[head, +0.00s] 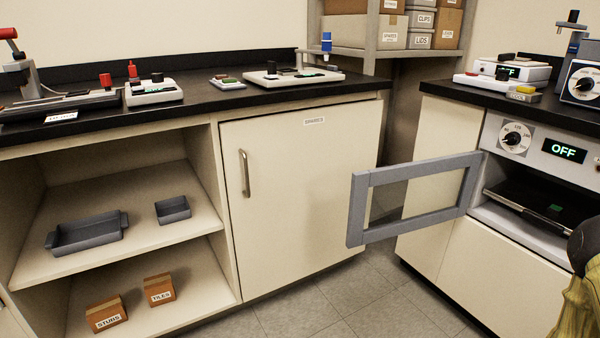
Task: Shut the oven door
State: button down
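The oven door (359,210) is a grey frame around a see-through window. It stands wide open, swung out to the left from the left side of the oven opening. The oven (538,137) is built into the cream cabinet at the right, with a dial (515,138) and a display reading OFF (564,150). Inside its open cavity a dark shelf or tray (520,193) carries a small green item (555,208). The right part of the opening is cut off or hidden by a dark and olive shape at the right edge. My gripper is not in view.
A closed cream cabinet door (300,190) stands behind and left of the oven door. Open shelves at left hold grey trays (85,233) and small boxes (107,312). Instruments stand on the black counters (210,100). Grey floor (350,295) below the oven door is clear.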

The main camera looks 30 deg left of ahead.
aim_at(356, 235)
jog(key=u, duration=2.4)
jog(key=k, duration=0.5)
jog(key=z, duration=1.2)
